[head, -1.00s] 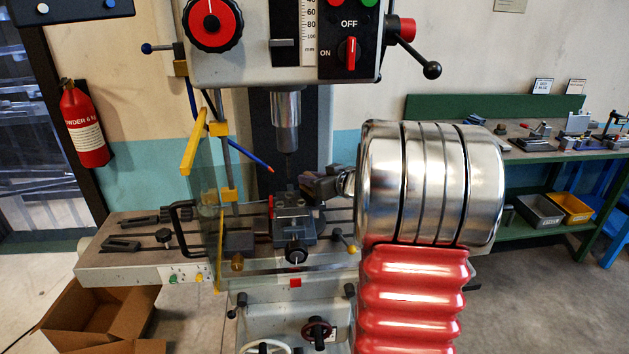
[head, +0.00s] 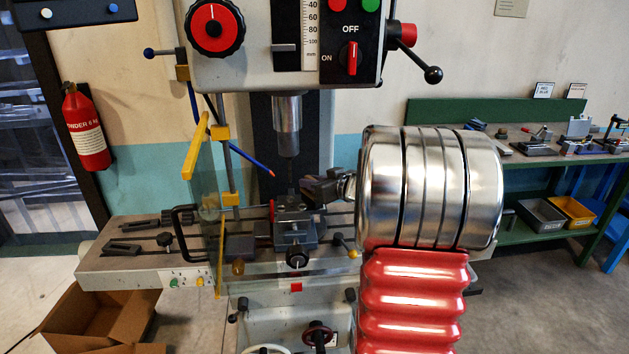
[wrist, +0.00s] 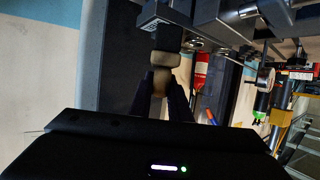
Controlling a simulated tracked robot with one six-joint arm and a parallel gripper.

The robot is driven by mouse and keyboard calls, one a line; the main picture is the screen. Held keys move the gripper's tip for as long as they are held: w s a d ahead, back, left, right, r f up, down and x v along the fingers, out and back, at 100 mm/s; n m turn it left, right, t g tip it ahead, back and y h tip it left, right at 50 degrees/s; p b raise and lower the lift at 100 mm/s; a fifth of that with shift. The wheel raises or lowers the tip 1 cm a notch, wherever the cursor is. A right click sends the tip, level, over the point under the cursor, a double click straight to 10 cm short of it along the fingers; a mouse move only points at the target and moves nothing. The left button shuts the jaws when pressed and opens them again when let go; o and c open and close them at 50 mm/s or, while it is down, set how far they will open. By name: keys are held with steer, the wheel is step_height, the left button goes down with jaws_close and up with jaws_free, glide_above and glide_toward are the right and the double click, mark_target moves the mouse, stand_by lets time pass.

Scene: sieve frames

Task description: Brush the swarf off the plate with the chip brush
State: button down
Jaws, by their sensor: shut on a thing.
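In the wrist view my gripper's dark fingers (wrist: 164,100) are shut on a pale, wood-coloured piece, which looks like the handle of the chip brush (wrist: 160,80). Beyond the fingers it runs up to a dark edge at the vise side; whether it touches cannot be told. In the head view the brush is too small or hidden to make out. A small plate (head: 291,203) seems to sit on the vise top; swarf on it cannot be made out.
The drill chuck (head: 287,125) hangs above the vise. A clear guard (head: 209,225) with yellow edging stands left of it. Clamps (head: 140,225) lie on the table's left. A cardboard box (head: 95,315) stands on the floor.

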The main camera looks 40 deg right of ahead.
steer(key=shift+s+a, duration=0.5)
steer(key=shift+s, duration=0.2)
steer(key=shift+s+a, duration=0.5)
steer(key=shift+s, duration=0.2)
steer(key=shift+w+d, duration=0.1)
steer(key=shift+w+d, duration=0.6)
steer(key=shift+w, duration=0.3)
steer(key=shift+w+d, duration=0.55)
steer(key=shift+w, duration=0.3)
steer(key=shift+s, duration=0.15)
steer(key=shift+s+a, duration=0.65)
steer(key=shift+s, duration=0.2)
steer(key=shift+s+a, duration=0.6)
steer(key=shift+s, duration=0.25)
steer(key=shift+s, duration=0.1)
steer(key=s+a+r, duration=0.2)
steer(key=s+a, duration=0.2)
steer(key=s, duration=0.2)
steer(key=shift+s+a+r, duration=0.2)
steer(key=shift+a+r, duration=0.05)
steer(key=shift+r, duration=0.05)
steer(key=shift+w, duration=0.1)
